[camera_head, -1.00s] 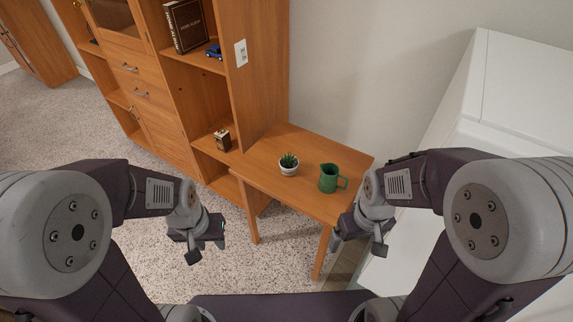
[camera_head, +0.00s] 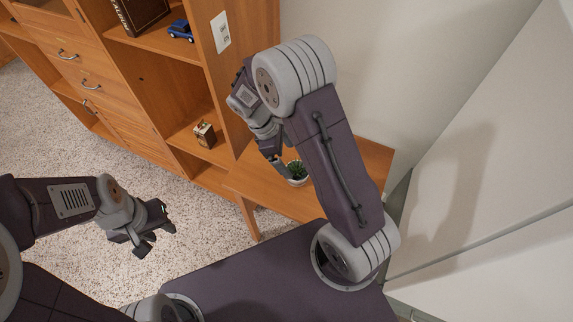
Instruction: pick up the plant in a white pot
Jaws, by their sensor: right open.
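The plant in a white pot (camera_head: 298,174) stands upright on the small wooden table (camera_head: 282,203). The plant is green and spiky, and part of the pot is covered by my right arm. My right gripper (camera_head: 280,168) is open, pointing down just left of the pot. I cannot tell whether it touches the pot. My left gripper (camera_head: 156,238) is open and empty above the carpet, left of the table and well apart from the plant.
A wooden cabinet (camera_head: 150,95) stands behind and left of the table. Its shelves hold a dark book (camera_head: 138,14), a blue toy car (camera_head: 181,31) and a small box (camera_head: 205,134). A white wall (camera_head: 420,60) is at the right.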

